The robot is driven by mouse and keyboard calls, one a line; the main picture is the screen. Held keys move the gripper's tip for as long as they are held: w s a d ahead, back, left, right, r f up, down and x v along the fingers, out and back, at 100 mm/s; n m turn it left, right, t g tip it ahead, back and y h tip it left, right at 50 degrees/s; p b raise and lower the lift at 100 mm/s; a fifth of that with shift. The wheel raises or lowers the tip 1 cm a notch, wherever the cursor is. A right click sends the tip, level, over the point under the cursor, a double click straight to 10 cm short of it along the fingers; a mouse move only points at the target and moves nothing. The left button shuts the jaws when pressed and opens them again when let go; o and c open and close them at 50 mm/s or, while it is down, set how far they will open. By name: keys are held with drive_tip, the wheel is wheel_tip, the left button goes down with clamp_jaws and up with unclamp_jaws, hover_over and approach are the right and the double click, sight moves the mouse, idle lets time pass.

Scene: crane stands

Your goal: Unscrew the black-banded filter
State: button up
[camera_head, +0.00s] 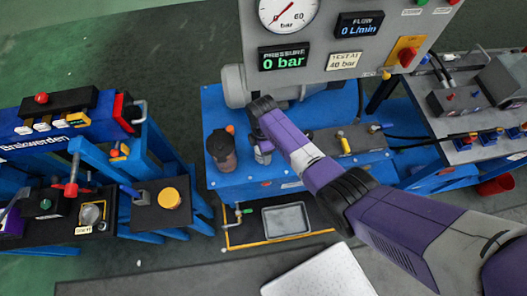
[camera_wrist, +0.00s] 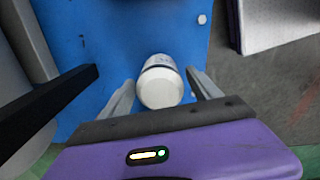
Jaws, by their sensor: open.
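A white cylindrical filter (camera_wrist: 160,88) stands on the blue bench and shows between my fingers in the wrist view. A thin darker band or marking runs near its far end; I cannot tell whether it is black. My gripper (camera_wrist: 162,92) is open, with one grey finger on each side of the filter and gaps visible at both sides. In the head view my gripper (camera_head: 263,152) is over the blue bench (camera_head: 215,105), and my arm hides much of what is under it. A dark brown canister with a black top (camera_head: 221,150) stands to its left.
A grey panel (camera_head: 360,90) with a pressure gauge and displays reading 0 bar and 0 L/min rises behind. A grey block with a yellow-handled valve (camera_head: 345,145) lies right of my gripper. A grey tray (camera_head: 286,219) is at the front. Blue stands with controls (camera_head: 168,198) are left.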

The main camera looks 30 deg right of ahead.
drive_tip(key=m, duration=0.6)
drive_tip(key=shift+m, duration=0.3)
drive_tip(key=m, duration=1.9)
drive_tip(key=shift+m, duration=0.3)
clamp_jaws()
drive_tip(key=shift+r, duration=0.1)
idle(0.4)
drive_tip(key=n, duration=0.5)
